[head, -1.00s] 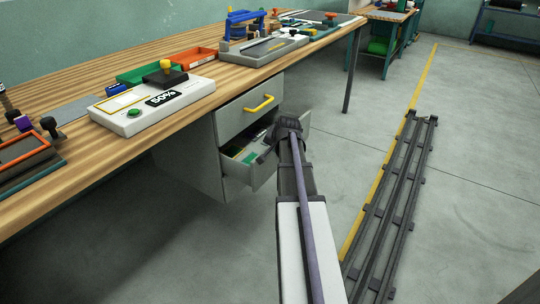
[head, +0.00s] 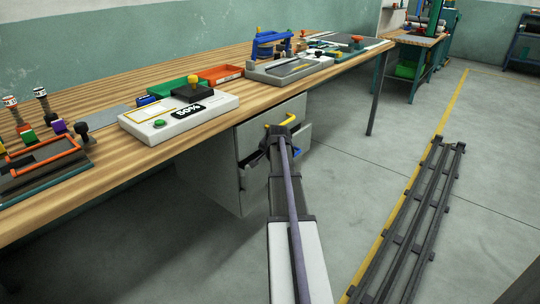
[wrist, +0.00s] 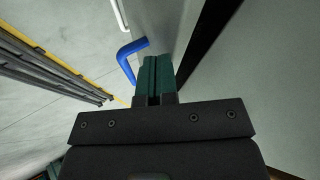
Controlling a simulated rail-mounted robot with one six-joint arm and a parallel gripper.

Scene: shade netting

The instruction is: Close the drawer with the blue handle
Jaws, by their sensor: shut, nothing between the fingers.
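The drawer with the blue handle is the lower one in the grey cabinet under the workbench. Its front (head: 303,137) stands out a little from the cabinet in the head view. In the wrist view its grey front (wrist: 168,28) has a dark gap behind it. The blue handle (wrist: 126,60) shows left of my fingers; my arm hides most of it in the head view. My gripper (head: 278,136) is at the drawer front. Its teal fingers (wrist: 155,65) are together and empty, close to the front panel beside the handle. I cannot tell whether they touch.
The drawer above has a yellow handle (head: 284,121) and looks closed. The wooden workbench (head: 120,162) overhangs the cabinet and carries a white scale-like box (head: 150,124), trays and tools. A dark floor rail (head: 415,225) runs at the right. Bare floor lies between rail and bench.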

